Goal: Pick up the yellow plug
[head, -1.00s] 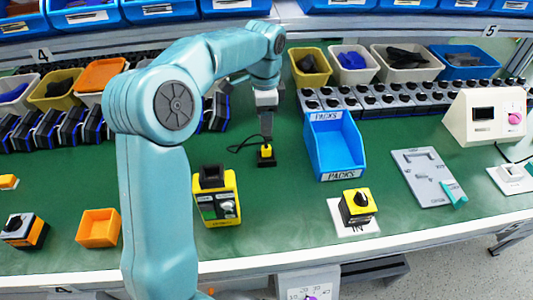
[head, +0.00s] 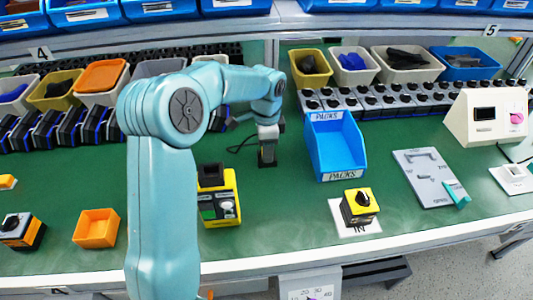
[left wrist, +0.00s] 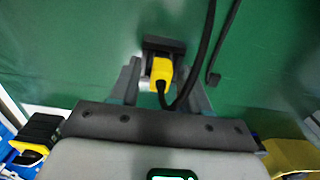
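The yellow plug (left wrist: 160,72) shows in the left wrist view with its black cable, at a small black holder (left wrist: 163,44). In the head view my left gripper hides the plug, and only the holder's base (head: 267,164) shows below the fingers. My left gripper (head: 267,150) points down over the plug. In the left wrist view the fingers (left wrist: 163,85) are apart, one on each side of the plug. Whether either finger touches it I cannot tell. My right gripper is in neither view.
A yellow and black device (head: 219,203) stands left of the plug, and a blue PACKS bin (head: 336,150) to its right. A yellow rotary switch (head: 358,205) sits on the IN pad. An orange tray (head: 97,228) lies at front left. Green bench is clear in front of the plug.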

